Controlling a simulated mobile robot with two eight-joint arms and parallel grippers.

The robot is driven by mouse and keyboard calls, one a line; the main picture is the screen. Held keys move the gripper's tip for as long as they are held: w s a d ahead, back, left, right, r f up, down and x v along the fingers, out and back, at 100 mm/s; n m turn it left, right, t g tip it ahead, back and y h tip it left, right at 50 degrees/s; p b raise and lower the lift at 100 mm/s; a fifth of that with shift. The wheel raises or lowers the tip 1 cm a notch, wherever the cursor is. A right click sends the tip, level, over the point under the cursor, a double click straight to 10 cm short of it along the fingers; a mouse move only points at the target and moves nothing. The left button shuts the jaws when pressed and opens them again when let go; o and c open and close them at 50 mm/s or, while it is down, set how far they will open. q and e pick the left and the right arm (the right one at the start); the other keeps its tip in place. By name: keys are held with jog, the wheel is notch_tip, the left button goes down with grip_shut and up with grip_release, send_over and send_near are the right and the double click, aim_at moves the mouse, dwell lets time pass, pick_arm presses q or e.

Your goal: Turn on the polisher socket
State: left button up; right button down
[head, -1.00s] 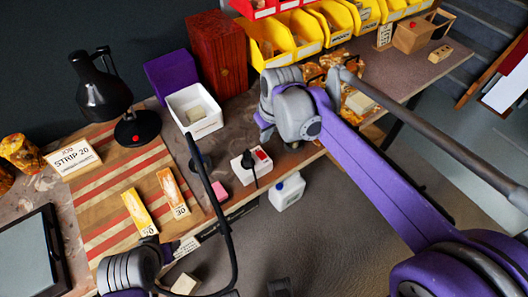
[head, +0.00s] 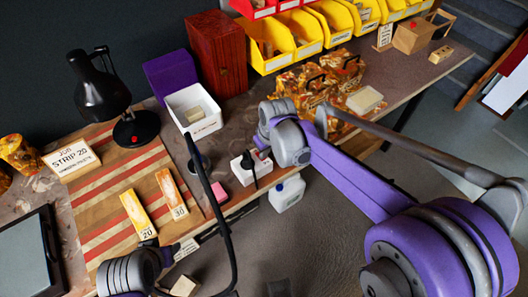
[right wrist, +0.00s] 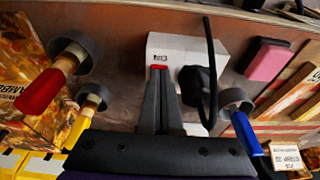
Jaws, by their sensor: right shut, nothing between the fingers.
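The polisher socket (head: 238,170) is a white box on the bench near its front edge, with a black plug and cable in it. In the right wrist view the socket (right wrist: 180,45) fills the upper middle, the plug (right wrist: 195,85) is on its right half, and the red switch (right wrist: 159,67) shows at my fingertips. My right gripper (right wrist: 158,75) is shut and empty, its tips at or just over the switch; I cannot tell if they touch. In the head view the right wrist partly covers the socket's right side. My left wrist is at the bottom left; its fingers cannot be made out.
A pink block (head: 219,192) lies beside the socket, and a white bin (head: 194,112) stands behind it. A white jug (head: 287,193) is below the bench edge. Yellow bins (head: 292,50) and a black lamp (head: 103,95) stand further back.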

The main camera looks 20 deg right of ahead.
jog(key=shift+s+f, duration=0.15)
jog(key=shift+f, duration=0.3)
jog(key=shift+r, duration=0.15)
jog(key=shift+w+a+r, duration=0.2)
jog(key=shift+w+r, duration=0.15)
jog(key=shift+w, duration=0.4)
